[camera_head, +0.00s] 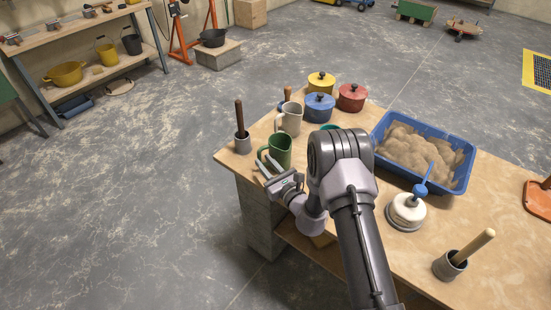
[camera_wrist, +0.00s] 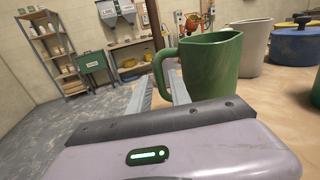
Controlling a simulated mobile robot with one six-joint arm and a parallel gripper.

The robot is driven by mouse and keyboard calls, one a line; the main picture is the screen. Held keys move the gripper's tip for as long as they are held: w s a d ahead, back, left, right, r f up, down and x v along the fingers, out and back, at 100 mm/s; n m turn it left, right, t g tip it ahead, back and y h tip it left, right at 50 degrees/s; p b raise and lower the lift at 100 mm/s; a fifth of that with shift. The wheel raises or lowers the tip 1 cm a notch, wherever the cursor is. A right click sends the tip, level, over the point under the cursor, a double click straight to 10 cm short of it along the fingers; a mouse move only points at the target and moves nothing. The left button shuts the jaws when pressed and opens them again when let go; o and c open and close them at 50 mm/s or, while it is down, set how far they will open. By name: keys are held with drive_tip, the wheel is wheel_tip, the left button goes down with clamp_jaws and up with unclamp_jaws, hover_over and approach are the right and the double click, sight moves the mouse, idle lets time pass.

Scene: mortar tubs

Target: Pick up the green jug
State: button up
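The green jug (camera_head: 280,152) stands upright near the left edge of the workbench. Its handle faces left. In the wrist view the jug (camera_wrist: 215,65) is large and close, with its handle in line with the gap between my fingers. My gripper (camera_head: 264,168) is open, low at the jug's handle side. Its two fingers (camera_wrist: 161,88) show apart in the wrist view. I cannot tell whether the handle is between the fingertips or just beyond them.
A grey-white jug (camera_head: 290,120) stands close behind the green one. A grey cup with a dark handle (camera_head: 242,144) is to the left. Blue (camera_head: 319,109), yellow (camera_head: 321,83) and red (camera_head: 352,98) lidded pots and a blue sand tub (camera_head: 463,178) are farther back.

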sight(260, 157)
drive_tip(key=b+x, duration=0.1)
drive_tip(key=x, duration=0.3)
drive_tip(key=shift+r, duration=0.1)
clamp_jaws()
drive_tip(key=shift+s, duration=0.1)
idle(1.1)
